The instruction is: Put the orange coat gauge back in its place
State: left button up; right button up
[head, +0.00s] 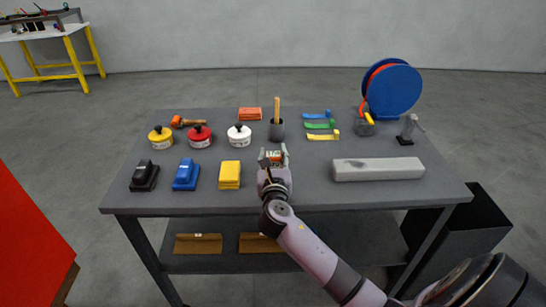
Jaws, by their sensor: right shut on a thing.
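My right gripper (273,157) is over the middle of the grey workbench (310,200), in front of the dark cup. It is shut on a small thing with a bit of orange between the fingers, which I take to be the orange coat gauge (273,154). The fingers hide most of it, and I cannot tell whether it touches the bench top. My left gripper is not in view.
Around the gripper stand a yellow block (230,175), a white-lidded tin (239,136), a dark cup (277,130) with a brush, and a long grey bar (378,169). An orange stack (250,114) lies behind. A blue reel (394,90) stands at the back right.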

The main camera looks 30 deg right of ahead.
jog(key=o, duration=1.2)
jog(key=shift+o, duration=0.2)
jog(key=shift+s, duration=0.1)
jog(key=b+v, duration=0.1)
jog(key=v, duration=1.1)
